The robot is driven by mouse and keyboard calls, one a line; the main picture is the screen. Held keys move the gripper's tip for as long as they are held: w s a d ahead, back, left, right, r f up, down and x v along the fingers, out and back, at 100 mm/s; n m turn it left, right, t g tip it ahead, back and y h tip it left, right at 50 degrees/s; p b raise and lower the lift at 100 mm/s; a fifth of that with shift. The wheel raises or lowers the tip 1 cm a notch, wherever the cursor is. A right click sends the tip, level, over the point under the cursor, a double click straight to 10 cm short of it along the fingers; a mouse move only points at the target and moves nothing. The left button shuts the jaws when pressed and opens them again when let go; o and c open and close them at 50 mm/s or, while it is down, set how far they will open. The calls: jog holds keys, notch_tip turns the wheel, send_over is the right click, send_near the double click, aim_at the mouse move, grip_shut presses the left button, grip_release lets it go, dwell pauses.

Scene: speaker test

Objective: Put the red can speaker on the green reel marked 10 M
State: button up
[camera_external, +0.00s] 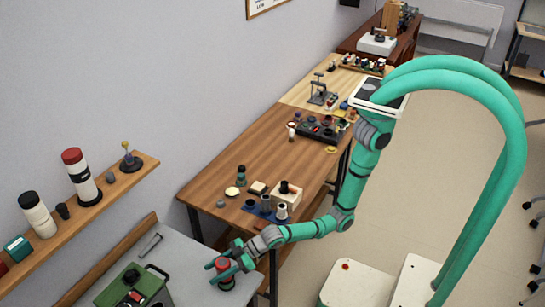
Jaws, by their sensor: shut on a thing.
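My gripper (217,272) is at the lower centre, over the right part of the grey table. It is shut on the red can speaker (224,266), a small red cylinder with a dark lower part, partly hidden by the teal fingers. I cannot tell whether the can touches the tabletop. A green boxy thing with a black handle (131,284) stands to the left on the same table, cut by the lower frame edge. No 10 M mark is legible, and I cannot tell whether this is the green reel.
A grey tool (151,243) lies behind on the grey table (188,262). A wall shelf (100,200) with several bottles and jars is at the left. A wooden table (221,190) with many small items stands behind my arm. Bare grey tabletop lies between the green thing and my gripper.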

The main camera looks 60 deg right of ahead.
jog(key=shift+r, duration=0.1)
jog(key=o, duration=1.3)
jog(key=shift+f, duration=0.2)
jog(key=shift+c, duration=0.2)
jog(key=shift+r, duration=0.1)
jog(key=shift+s+d+r, duration=0.1)
jog(key=shift+r, duration=0.05)
jog(key=v, duration=1.1)
jog(key=shift+s+d, duration=0.2)
jog(key=shift+d, duration=0.05)
jog(key=shift+r, duration=0.1)
